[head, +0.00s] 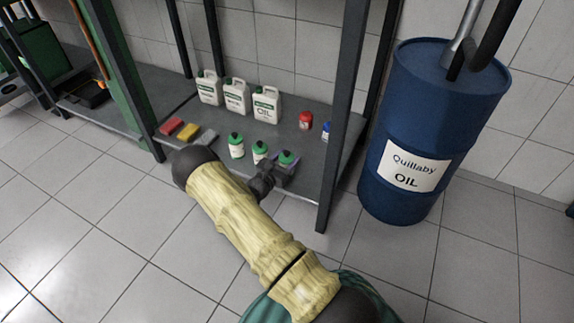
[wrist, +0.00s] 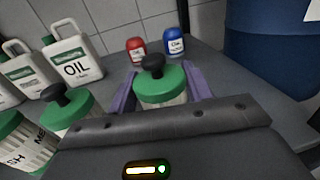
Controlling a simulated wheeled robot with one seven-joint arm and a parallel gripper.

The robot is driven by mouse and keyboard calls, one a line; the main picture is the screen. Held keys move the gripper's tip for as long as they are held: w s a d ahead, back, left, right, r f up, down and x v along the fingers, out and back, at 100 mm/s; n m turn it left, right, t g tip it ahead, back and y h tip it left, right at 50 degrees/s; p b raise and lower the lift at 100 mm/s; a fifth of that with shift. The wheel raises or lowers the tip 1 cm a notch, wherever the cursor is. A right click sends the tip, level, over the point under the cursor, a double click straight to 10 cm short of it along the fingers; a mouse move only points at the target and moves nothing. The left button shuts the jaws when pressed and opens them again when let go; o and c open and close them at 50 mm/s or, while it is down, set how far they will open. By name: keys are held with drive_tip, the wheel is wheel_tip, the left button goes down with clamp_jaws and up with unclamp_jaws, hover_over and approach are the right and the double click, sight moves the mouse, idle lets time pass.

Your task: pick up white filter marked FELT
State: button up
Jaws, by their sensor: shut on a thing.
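My gripper (head: 284,170) is at the front edge of the low shelf, shut on the rightmost of three white filters with green caps. In the wrist view, the held filter's green cap (wrist: 160,86) and black knob show between my purple fingers (wrist: 163,96). Its label is hidden behind the gripper bar, so I cannot read FELT on it. It stands upright; I cannot tell whether it touches the shelf. The middle filter (wrist: 68,108) and left filter (wrist: 22,142) stand beside it; the left one's label reads partly "ME" and "SH". They also show in the head view.
Coloured blocks (head: 187,132) lie left. A dark shelf post (head: 340,120) and a blue oil drum (head: 430,120) stand right.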

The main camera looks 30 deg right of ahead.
drive_tip(key=shift+r, duration=0.1)
wheel_tip(320, 180, up, 10)
drive_tip(key=p, duration=0.7)
idle(0.4)
